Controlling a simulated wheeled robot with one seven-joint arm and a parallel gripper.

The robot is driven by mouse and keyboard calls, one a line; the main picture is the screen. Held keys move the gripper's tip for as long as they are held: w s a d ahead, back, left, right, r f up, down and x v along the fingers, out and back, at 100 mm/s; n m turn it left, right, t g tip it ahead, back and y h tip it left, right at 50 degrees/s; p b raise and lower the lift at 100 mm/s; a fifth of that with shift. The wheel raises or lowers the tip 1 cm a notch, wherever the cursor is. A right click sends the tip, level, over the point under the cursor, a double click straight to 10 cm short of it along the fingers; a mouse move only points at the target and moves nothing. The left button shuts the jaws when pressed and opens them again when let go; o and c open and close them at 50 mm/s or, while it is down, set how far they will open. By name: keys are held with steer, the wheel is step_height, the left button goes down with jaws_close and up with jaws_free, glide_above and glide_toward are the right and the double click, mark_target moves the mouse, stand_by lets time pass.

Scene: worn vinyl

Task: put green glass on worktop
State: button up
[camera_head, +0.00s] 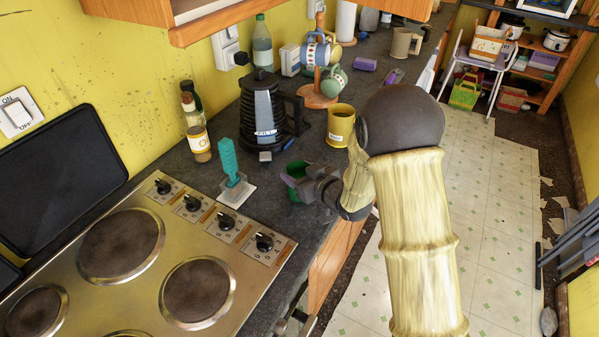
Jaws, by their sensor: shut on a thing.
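The green glass (296,169) is in my gripper (300,187), at the front part of the dark worktop (262,215). My gripper is shut on it and covers most of its right side. The glass looks roughly upright with its rim upward. I cannot tell whether its base touches the worktop or hangs just above it. My arm reaches in from the lower right.
A teal brush-like item (231,163) on a white base stands left of the glass. A dark kettle (262,110) and a yellow mug (341,125) stand behind it. The hob (150,250) is at the lower left. The worktop's front edge is close by.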

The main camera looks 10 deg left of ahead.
steer(key=o, duration=1.3)
steer(key=shift+a, duration=0.1)
steer(key=shift+c, duration=0.2)
steer(key=shift+o, duration=1.1)
steer(key=shift+a, duration=0.15)
steer(key=shift+s, duration=0.15)
steer(key=shift+r, duration=0.1)
steer(key=shift+d, duration=0.3)
steer(key=b+v, duration=0.1)
steer(key=v, duration=1)
steer(key=shift+s+d, duration=0.15)
steer(key=shift+d, duration=0.1)
steer(key=shift+r, duration=0.15)
